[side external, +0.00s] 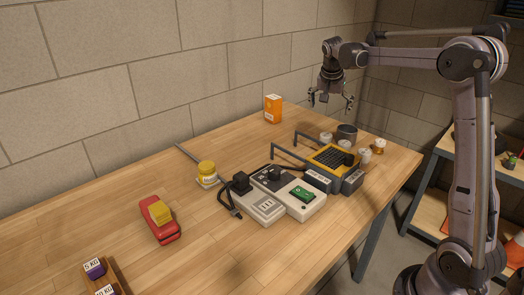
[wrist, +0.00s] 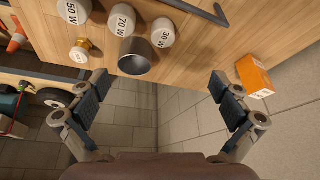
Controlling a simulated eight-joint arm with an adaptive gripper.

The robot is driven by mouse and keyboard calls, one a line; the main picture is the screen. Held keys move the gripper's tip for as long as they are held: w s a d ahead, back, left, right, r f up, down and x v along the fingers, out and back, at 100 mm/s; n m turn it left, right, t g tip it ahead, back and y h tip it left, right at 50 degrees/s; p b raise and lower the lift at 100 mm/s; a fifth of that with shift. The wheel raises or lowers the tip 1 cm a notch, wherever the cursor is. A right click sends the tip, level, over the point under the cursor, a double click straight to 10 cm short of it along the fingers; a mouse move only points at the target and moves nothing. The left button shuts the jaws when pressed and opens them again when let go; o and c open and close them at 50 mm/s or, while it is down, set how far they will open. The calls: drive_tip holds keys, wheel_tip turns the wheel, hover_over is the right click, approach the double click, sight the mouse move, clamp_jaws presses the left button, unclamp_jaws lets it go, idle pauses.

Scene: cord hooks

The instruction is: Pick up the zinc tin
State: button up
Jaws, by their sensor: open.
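My gripper (side external: 330,99) is open and empty, raised above the table's far end, apart from the tin. In the wrist view my gripper's fingers (wrist: 158,86) are spread wide, and the tin shows ahead of them, left of the middle between them.
An orange box (side external: 273,109) stands by the wall. A hooked metal bar (side external: 312,147) rises near the yellow-topped device (side external: 333,158).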

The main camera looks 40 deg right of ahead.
drive_tip(key=d+f+m+g, duration=0.2)
drive_tip(key=d+f+m, duration=0.25)
drive_tip(key=d, duration=0.65)
approach(349, 132)
drive_tip(key=shift+s+a+f+n, duration=0.2)
drive_tip(key=shift+a+f+n, duration=0.05)
drive_tip(key=shift+a+f, duration=0.85)
drive_tip(key=shift+s+x, duration=0.1)
drive_tip(key=shift+x, duration=1.4)
drive_tip(key=shift+s+x, duration=0.15)
drive_tip(key=shift+x, duration=1.3)
drive_tip(key=shift+d, duration=0.1)
drive_tip(key=c, duration=1.3)
